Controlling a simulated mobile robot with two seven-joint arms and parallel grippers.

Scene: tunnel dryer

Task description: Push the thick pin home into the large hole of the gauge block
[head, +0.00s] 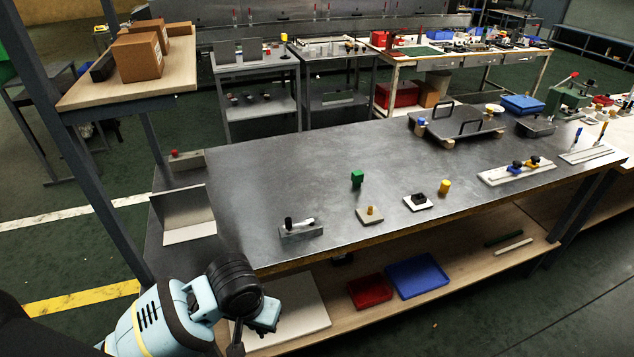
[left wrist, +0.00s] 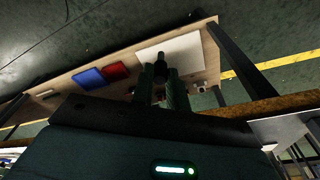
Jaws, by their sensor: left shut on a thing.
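A small grey block (head: 301,232) near the front edge of the steel table looks like the gauge block. A black upright pin (head: 288,223) stands at its left end, and a pale piece with a dark end lies across its top to the right. Its holes cannot be made out. My left gripper (head: 262,322) is low in front of the table edge, apart from the block. In the left wrist view its green fingers (left wrist: 165,92) are shut on a dark, round-ended piece (left wrist: 161,69); which part this is I cannot tell. My right gripper is not in view.
A block with a yellow pin (head: 370,215), a green piece (head: 357,179) and a yellow cylinder (head: 445,186) stand to the right. An angled metal plate (head: 187,215) is at left. Red (head: 369,291) and blue (head: 417,275) trays lie on the lower shelf.

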